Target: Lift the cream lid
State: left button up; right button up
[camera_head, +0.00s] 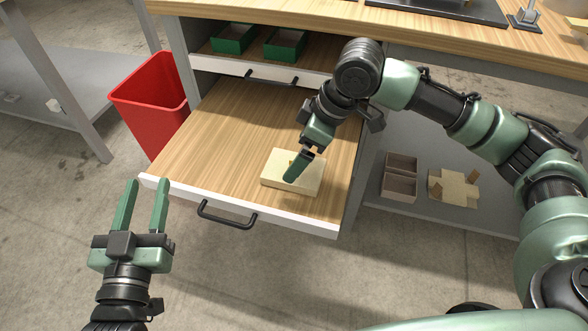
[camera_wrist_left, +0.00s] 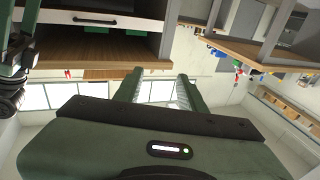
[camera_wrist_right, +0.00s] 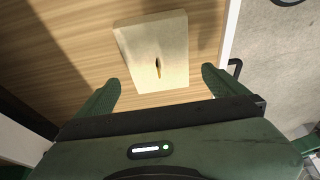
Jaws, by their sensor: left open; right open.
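The cream lid (camera_head: 310,180) lies in the open wooden drawer (camera_head: 225,150), near its front right corner. In the right wrist view the lid (camera_wrist_right: 165,45) is a flat cream rectangle with a small dark and yellowish mark or knob near its middle. My right gripper (camera_head: 295,170) is over the lid, pointing down at it. The right wrist view shows its fingers (camera_wrist_right: 160,88) open, apart on either side of the lid's near end, with nothing between them. My left gripper (camera_head: 140,205) is open and empty, left of and in front of the drawer.
A black handle (camera_head: 227,216) is on the drawer front. An upper drawer above it holds green boxes (camera_head: 284,44). A red bin (camera_head: 150,98) stands left of the drawer. The drawer's left part is bare.

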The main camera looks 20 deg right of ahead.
jog(key=b+x, duration=0.2)
jog(key=x, duration=0.2)
jog(key=shift+d+f, duration=0.1)
jog(key=shift+f, duration=0.05)
jog(key=shift+w+f, duration=0.1)
jog(key=c, duration=1.2)
pick_arm(q)
jog(key=s+r+t+h, duration=0.2)
jog(key=r+t, duration=0.4)
jog(key=r, duration=0.4)
jog(key=shift+s+d+t, duration=0.2)
jog(key=shift+s+t, duration=0.1)
jog(key=shift+s, duration=0.6)
